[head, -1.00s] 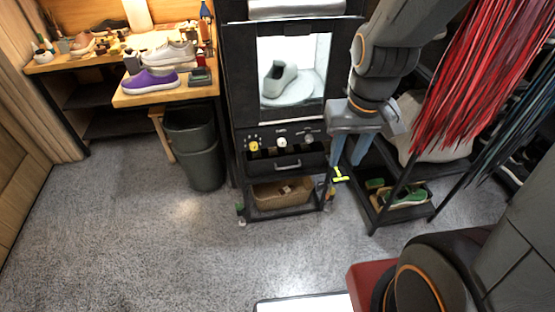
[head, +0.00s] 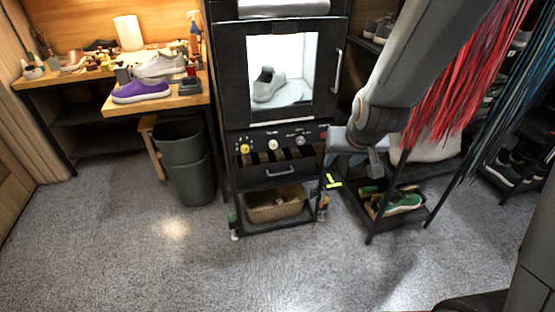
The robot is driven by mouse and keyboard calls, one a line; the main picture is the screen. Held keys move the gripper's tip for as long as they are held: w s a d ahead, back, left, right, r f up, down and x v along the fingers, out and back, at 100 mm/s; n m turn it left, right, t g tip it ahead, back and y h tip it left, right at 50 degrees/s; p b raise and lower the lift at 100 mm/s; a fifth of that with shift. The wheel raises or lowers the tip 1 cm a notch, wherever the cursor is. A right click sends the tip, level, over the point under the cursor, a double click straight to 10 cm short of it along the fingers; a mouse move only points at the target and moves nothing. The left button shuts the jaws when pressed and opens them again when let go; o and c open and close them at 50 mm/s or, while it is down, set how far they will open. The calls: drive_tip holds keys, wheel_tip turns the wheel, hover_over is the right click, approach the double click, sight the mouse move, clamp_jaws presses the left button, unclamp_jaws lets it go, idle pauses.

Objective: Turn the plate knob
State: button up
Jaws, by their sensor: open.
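A black cabinet (head: 228,110) has a lit white chamber with a grey shoe (head: 268,84) on a round pale plate (head: 290,94). On the panel below are a yellow knob (head: 245,148), a white knob (head: 272,143) and a grey knob (head: 300,140). The lettering above them is too small to read, so I cannot tell which is the plate knob.
A drawer handle (head: 281,172) sits below the knobs, and a wicker basket (head: 275,206) is on the lower shelf. A door handle (head: 338,70) stands out at right. The front floor is clear.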

drive_tip(key=w+a+f+t+y+b, duration=0.1)
drive_tip(key=w+a+f+t+b, duration=0.25)
drive_tip(key=w+f+b, duration=0.35)
drive_tip(key=w+a+f+t+y+b, duration=0.1)
drive_tip(key=w+a+f+t+b, duration=0.1)
drive_tip(key=w+a+f+b, duration=0.45)
drive_tip(key=t+y+b, duration=0.2)
drive_tip(key=t+b, duration=0.4)
drive_tip(key=b, duration=0.2)
approach(274, 146)
drive_tip(key=w, duration=0.1)
drive_tip(key=shift+n, duration=0.3)
drive_tip(key=b+x, duration=0.1)
drive_tip(key=x, duration=0.6)
drive_tip(key=shift+w+a+f, duration=0.1)
drive_tip(key=shift+w+a, duration=0.05)
drive_tip(key=shift+w, duration=0.05)
drive_tip(key=c, duration=1)
